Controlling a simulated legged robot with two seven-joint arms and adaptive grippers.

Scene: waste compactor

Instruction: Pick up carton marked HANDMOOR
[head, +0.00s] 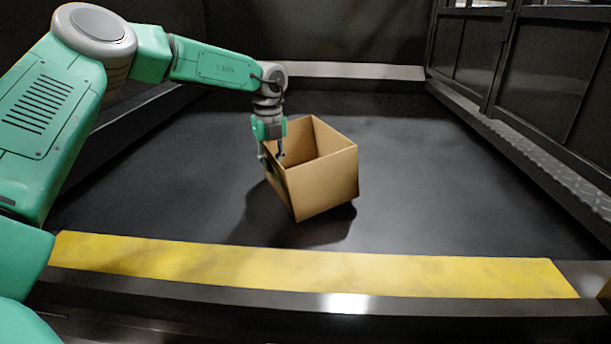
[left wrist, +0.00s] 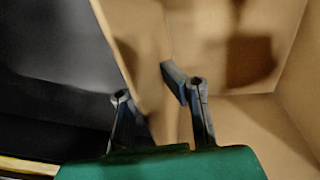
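A brown open-topped cardboard carton (head: 325,182) is in the middle of the dark floor, turned at an angle and seemingly tilted. Dark shadow shows under its lower edges, so it seems at least partly off the floor. No HANDMOOR lettering is readable. My left gripper (head: 271,154) is at the carton's left wall, one finger inside and one outside. In the left wrist view the fingers (left wrist: 158,100) straddle the carton's wall (left wrist: 135,50) and appear shut on it. The outer fingertip is partly hidden by the wall. My right gripper is not in view.
A yellow strip (head: 300,268) runs along the near edge of the floor bay. Dark walls with a ledge (head: 535,150) stand on the right, and a pale ledge (head: 350,71) crosses the back. The floor (head: 440,190) right of the carton is clear.

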